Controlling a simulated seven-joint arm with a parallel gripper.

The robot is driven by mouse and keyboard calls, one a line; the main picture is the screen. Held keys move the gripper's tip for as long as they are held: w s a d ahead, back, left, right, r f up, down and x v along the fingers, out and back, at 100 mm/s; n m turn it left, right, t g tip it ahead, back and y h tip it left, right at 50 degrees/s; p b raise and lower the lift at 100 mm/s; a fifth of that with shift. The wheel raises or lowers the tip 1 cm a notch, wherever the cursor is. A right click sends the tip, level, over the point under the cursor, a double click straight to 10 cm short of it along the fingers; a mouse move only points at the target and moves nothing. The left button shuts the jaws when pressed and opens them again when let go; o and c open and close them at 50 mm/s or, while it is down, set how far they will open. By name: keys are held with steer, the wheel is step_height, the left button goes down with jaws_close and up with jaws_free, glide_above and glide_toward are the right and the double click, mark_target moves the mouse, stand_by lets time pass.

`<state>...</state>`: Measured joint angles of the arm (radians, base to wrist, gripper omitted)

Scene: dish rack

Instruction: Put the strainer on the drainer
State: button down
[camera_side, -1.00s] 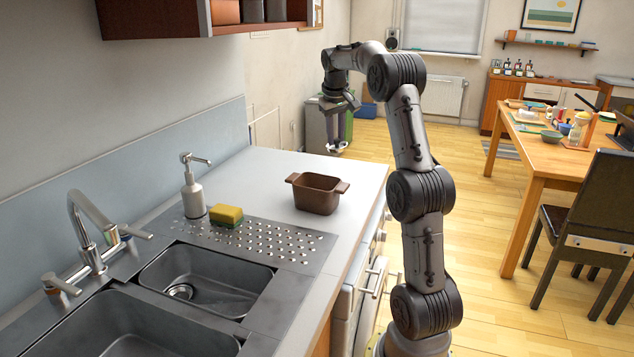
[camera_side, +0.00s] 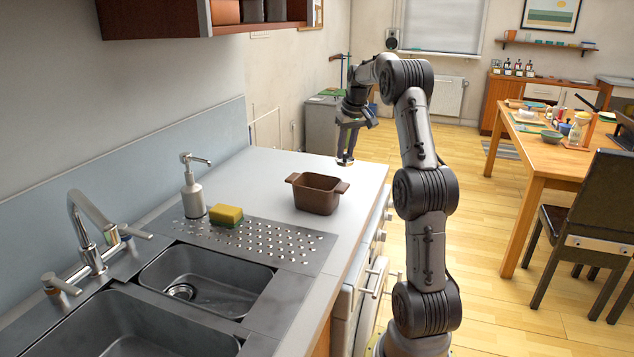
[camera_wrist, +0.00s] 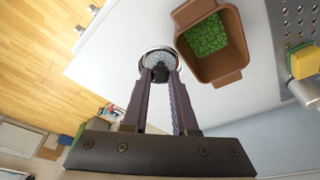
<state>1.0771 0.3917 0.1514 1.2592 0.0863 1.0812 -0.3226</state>
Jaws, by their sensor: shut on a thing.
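My gripper (camera_side: 346,152) is shut on the strainer (camera_side: 344,162), a small round metal disc with a dark knob. In the wrist view the fingertips of my gripper (camera_wrist: 161,76) close around the knob, and the strainer's speckled grey face and shiny rim (camera_wrist: 158,54) show beyond them. It is held by the far end of the counter, behind the brown pot in the side view; its height above the counter is hard to tell. The round metal drain (camera_side: 180,291) sits in the floor of the smaller sink, uncovered. The perforated drainboard (camera_side: 262,240) lies beside that sink.
A brown two-handled pot (camera_side: 317,194) stands on the counter; green material (camera_wrist: 207,36) lies inside it. A yellow-green sponge (camera_side: 227,215) and soap dispenser (camera_side: 193,185) stand near the drainboard. The tall faucet (camera_side: 88,232) rises behind the sinks. A cabinet (camera_side: 150,20) hangs above.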

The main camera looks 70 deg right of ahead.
steer(key=shift+r, duration=0.85)
